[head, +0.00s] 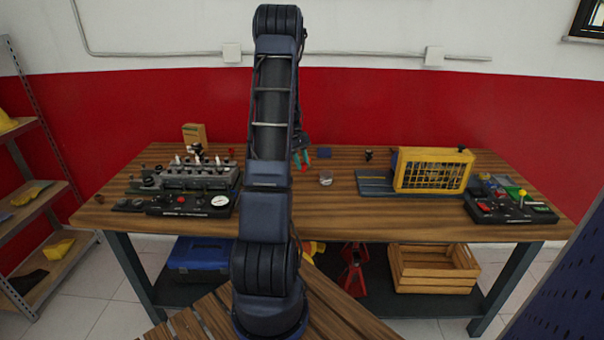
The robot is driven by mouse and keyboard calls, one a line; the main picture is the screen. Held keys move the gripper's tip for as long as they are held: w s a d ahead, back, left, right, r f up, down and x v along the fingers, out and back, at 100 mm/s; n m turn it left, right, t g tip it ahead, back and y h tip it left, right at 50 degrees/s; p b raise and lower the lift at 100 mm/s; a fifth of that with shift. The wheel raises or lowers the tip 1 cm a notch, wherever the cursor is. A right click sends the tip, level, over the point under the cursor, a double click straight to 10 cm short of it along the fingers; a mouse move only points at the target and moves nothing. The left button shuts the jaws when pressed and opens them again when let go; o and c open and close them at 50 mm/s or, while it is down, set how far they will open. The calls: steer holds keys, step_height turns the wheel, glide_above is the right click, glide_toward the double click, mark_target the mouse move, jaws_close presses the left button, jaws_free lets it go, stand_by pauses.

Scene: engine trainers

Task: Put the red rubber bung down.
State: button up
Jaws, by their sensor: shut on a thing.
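My gripper (302,157) shows only partly, past the right side of my arm above the back middle of the workbench (400,226). Small teal tips show there, with a small red piece between or beside them, which looks like the red rubber bung (307,157). The gripper is shut on it. My arm hides the rest of the gripper, and I cannot tell how high the bung is above the bench top.
An engine trainer (195,176) and a gauge panel (190,205) stand on the left. A small round jar (326,179) is right of my arm. A yellow cage (433,170) and a control box (510,207) stand on the right. The front middle is clear.

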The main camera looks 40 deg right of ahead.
mark_target(302, 171)
steer(key=shift+f, duration=2.6)
steer(key=shift+f, duration=0.15)
steer(key=o, duration=1)
steer(key=shift+c, duration=0.2)
steer(key=v, duration=1.2)
steer(key=shift+r, duration=0.25)
